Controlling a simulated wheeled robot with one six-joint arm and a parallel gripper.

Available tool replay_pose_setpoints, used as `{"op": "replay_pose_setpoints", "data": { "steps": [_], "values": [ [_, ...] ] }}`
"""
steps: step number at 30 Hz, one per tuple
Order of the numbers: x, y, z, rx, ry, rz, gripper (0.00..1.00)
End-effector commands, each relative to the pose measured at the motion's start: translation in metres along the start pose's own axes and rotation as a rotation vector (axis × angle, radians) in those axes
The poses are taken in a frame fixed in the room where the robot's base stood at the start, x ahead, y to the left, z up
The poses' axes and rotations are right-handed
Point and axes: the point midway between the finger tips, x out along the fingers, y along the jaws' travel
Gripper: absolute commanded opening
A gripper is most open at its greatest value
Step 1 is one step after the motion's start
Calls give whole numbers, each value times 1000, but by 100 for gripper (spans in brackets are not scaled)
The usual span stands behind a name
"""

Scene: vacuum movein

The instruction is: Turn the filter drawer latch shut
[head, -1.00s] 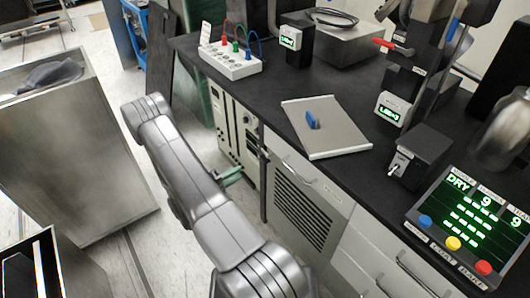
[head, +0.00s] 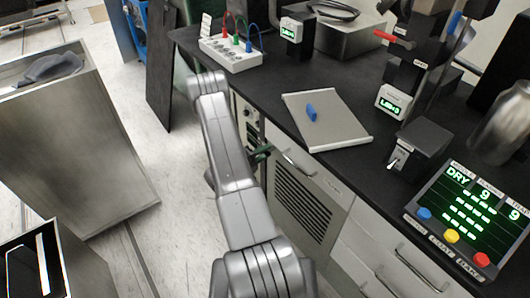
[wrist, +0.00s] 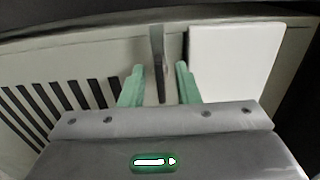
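My gripper (wrist: 160,85) has two green fingers. In the wrist view they stand apart, one on each side of a slim dark upright piece (wrist: 158,62) on a pale front. This piece looks like the latch, but I cannot be sure. It sits in the gap and I see no finger clearly pressing on it. In the head view my gripper (head: 262,152) is below the bench edge, beside the vented cabinet front (head: 300,205). My arm hides part of that area, and I cannot make out the latch there.
A slotted grille (wrist: 65,97) lies left of the fingers and a white raised panel (wrist: 232,60) close on the right. The black bench (head: 275,100) overhangs above. A plate with a blue grip (head: 325,120) lies on it.

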Motion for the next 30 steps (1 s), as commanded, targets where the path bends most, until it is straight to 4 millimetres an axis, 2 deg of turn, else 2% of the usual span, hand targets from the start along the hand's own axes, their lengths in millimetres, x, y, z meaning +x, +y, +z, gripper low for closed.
{"op": "replay_pose_setpoints", "data": {
  "steps": [10,14,15,23,30],
  "values": [
    [4,0,0,1,0,0,29],
    [4,0,0,1,0,0,4],
    [4,0,0,1,0,0,0],
    [4,1,0,16,0,0,0],
    [4,3,0,114,0,0,0]
  ]
}}
